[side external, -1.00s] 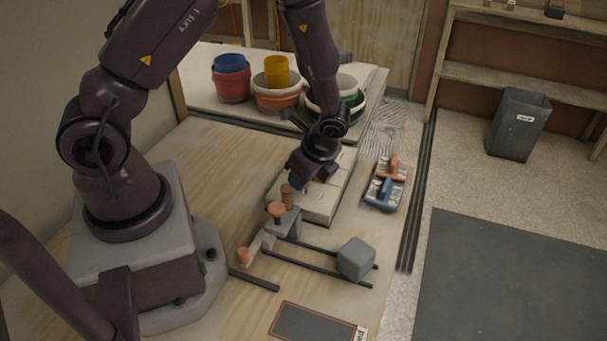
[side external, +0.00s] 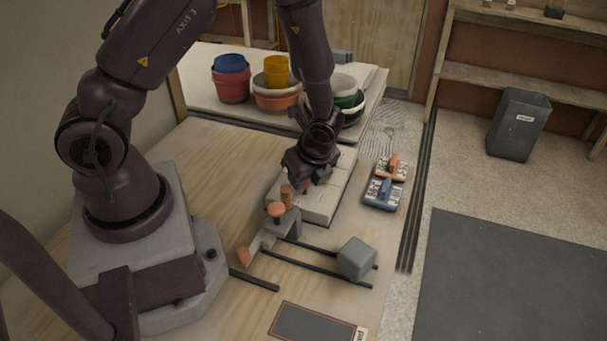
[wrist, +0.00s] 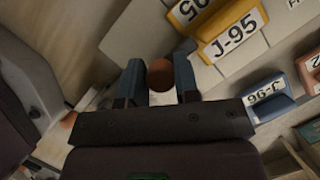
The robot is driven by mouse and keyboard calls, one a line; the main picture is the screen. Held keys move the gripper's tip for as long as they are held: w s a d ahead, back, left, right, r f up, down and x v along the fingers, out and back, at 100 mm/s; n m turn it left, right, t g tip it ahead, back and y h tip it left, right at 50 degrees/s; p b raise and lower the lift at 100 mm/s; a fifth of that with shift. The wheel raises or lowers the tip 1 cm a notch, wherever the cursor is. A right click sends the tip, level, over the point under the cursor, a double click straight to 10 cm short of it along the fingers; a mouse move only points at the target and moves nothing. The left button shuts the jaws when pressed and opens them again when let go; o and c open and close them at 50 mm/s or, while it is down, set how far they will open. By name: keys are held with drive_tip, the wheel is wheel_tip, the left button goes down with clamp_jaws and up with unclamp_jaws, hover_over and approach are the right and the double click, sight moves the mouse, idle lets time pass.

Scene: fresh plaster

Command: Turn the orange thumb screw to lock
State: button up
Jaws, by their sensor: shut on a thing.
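An orange-brown round screw head (wrist: 160,73) sits between the two blue-grey fingers of my gripper (wrist: 159,80) in the wrist view. The fingers are shut on it from either side. In the side external view my gripper (side external: 306,182) points down over the near end of a pale block (side external: 322,202), and a bit of orange shows at its fingertips. Its shank is hidden. Other orange knobs stand close by on a grey clamp-like fixture: a flat-topped one (side external: 277,209), a ribbed one (side external: 287,196) and a lower one (side external: 244,255).
Blue (side external: 384,192) and orange (side external: 393,167) labelled blocks lie to the right. Pots (side external: 232,78) stand behind. A yellow J-95 block (wrist: 228,35) shows in the wrist view.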

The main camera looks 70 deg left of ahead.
drive_tip(key=o, duration=0.9)
drive_tip(key=v, duration=1.3)
drive_tip(key=s+r+n+t+h, duration=0.1)
drive_tip(key=s+r+n+t, duration=0.1)
drive_tip(key=s+r+n, duration=0.2)
drive_tip(key=s+d+r+n+t+h, duration=0.1)
drive_tip(key=s+r+n+t+h, duration=0.1)
drive_tip(key=s+r+n, duration=0.2)
drive_tip(key=s+r+n+t+h, duration=0.1)
drive_tip(key=s+r+n, duration=0.3)
drive_tip(key=r+n, duration=0.4)
drive_tip(key=shift+d+r+t, duration=0.15)
drive_tip(key=shift+r+t, duration=0.45)
drive_tip(key=shift+t, duration=0.1)
